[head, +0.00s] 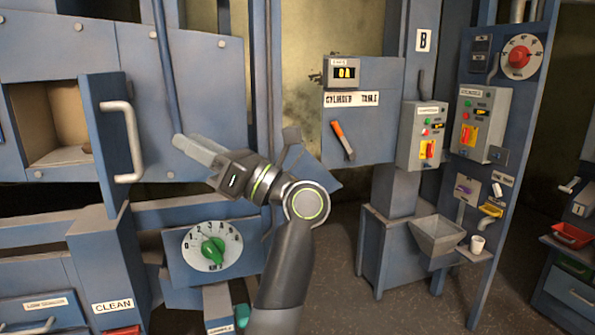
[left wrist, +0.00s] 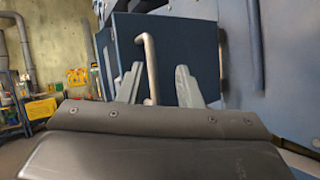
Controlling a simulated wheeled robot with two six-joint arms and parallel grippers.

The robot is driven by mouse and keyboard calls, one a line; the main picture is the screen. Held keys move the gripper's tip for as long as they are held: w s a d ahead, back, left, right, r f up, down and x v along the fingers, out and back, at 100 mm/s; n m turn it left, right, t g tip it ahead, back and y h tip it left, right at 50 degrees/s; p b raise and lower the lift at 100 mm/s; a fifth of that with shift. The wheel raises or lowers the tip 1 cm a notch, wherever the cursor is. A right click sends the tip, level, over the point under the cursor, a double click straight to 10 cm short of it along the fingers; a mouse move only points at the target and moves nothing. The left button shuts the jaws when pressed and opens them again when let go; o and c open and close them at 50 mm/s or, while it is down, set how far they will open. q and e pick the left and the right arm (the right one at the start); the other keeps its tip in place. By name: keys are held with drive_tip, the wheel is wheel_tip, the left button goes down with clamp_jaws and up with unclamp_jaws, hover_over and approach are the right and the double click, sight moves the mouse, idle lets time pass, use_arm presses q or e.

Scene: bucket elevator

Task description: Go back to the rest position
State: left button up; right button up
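My left gripper (head: 190,147) is in front of the blue machine, its fingers pointing left toward an open cabinet door. In the left wrist view my left gripper (left wrist: 158,88) has its two fingers spread apart with nothing held. The door's pale bar handle (head: 124,142) is left of the fingertips, apart from them in the head view. The handle (left wrist: 150,65) shows beyond the gap between the fingers in the left wrist view. My right gripper is in neither view.
The blue door (head: 106,150) stands open beside a lit compartment (head: 50,125). A panel with an orange-handled lever (head: 342,140), control boxes (head: 478,125), a grey hopper (head: 437,235) and a white cup (head: 478,243) are to the right.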

use_arm(q)
drive_tip(key=s+a+f+n+t+h, duration=0.15)
drive_tip(key=f+n+t+h, duration=0.55)
drive_tip(key=f+n+h, duration=0.8)
drive_tip(key=s+a+f+n+t+h, duration=0.15)
drive_tip(key=f+n+t+h, duration=0.45)
drive_tip(key=f+n+h, duration=0.95)
drive_tip(key=s+a+f+m+g+y, duration=0.3)
drive_tip(key=s+f+g+y, duration=0.1)
drive_tip(key=s+f, duration=0.4)
drive_tip(key=s+a+f+m+g+y, duration=0.2)
drive_tip(key=s+f+m+g+y, duration=0.15)
drive_tip(key=s+f, duration=0.5)
drive_tip(key=s+a+f+g+y, duration=0.1)
drive_tip(key=s+a+f+g, duration=0.25)
drive_tip(key=s, duration=0.45)
drive_tip(key=s+a+f+g+y, duration=0.2)
drive_tip(key=s+f+g, duration=0.15)
drive_tip(key=s, duration=0.35)
wheel_tip(320, 180, down, 24)
drive_tip(key=a+r+g+h, duration=0.1)
drive_tip(key=a, duration=0.1)
drive_tip(key=s+d+f+g, duration=0.1)
drive_tip(key=s+f, duration=1.3)
drive_tip(key=f, duration=0.3)
drive_tip(key=shift+s+d, duration=0.25)
drive_tip(key=shift+d, duration=0.1)
